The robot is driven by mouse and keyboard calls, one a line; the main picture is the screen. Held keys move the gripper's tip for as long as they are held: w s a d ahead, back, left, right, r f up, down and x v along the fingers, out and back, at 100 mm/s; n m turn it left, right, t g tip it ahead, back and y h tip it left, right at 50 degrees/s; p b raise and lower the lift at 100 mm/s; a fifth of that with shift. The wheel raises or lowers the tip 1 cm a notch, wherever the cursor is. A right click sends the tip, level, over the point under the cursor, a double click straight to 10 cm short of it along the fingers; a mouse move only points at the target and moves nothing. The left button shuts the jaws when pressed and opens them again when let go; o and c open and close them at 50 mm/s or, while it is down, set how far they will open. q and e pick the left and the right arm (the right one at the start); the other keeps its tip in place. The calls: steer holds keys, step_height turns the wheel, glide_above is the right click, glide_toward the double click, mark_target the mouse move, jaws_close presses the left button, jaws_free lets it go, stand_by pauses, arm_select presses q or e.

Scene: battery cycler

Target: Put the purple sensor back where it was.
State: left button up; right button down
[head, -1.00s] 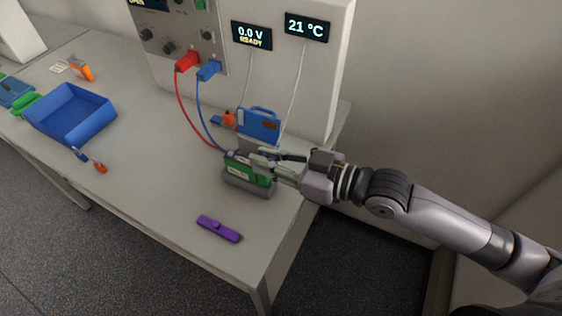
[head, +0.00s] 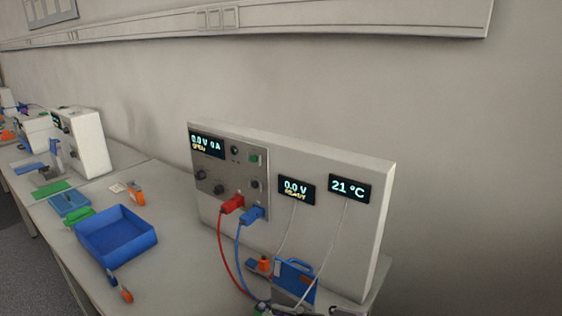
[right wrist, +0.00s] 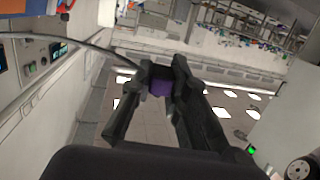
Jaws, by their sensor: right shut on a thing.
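The purple sensor (right wrist: 160,88) is pinched between the fingertips of my right gripper (right wrist: 161,74) in the right wrist view. A grey cable (right wrist: 75,40) runs from the left towards the fingertips. In the head view only grey and dark parts show at the bottom edge, below the blue holder (head: 294,277); I cannot tell which are the gripper's. The battery and its cradle are below the head view. My left gripper is not in view.
The cycler (head: 340,225) stands at the back, with a red plug (head: 232,204), a blue plug (head: 253,213) and hanging leads. A 21 °C display (head: 349,188) is at its right. A blue bin (head: 115,240) and small tools lie to the left. Bare table lies between bin and cycler.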

steer(key=s+a+r+m+t, duration=0.2)
steer(key=s+a+r, duration=0.2)
steer(key=r, duration=0.1)
steer(key=s+d+f+m+t+h, duration=0.1)
steer(key=d+f+m+t+h, duration=0.15)
steer(key=d+m+h, duration=0.35)
steer(key=s+d+f+m+t+h, duration=0.15)
steer(key=d+f+h, duration=0.25)
steer(key=d, duration=0.5)
steer(key=s+d+f+m+t+h, duration=0.1)
steer(key=d+f+m+t+h, duration=0.3)
steer(key=d, duration=0.3)
steer(key=w+a+r+n+g+y, duration=0.3)
steer(key=w+a+r+n+y, duration=0.2)
steer(key=w+a+r+y, duration=0.1)
steer(key=w+a+r+n+g+y, duration=0.4)
steer(key=w+a+r+n+y, duration=0.2)
steer(key=w+a, duration=0.5)
steer(key=shift+a+r+g+y, duration=0.3)
steer(key=shift+a+r, duration=0.75)
steer(key=shift+r, duration=0.25)
steer(key=shift+n, duration=0.25)
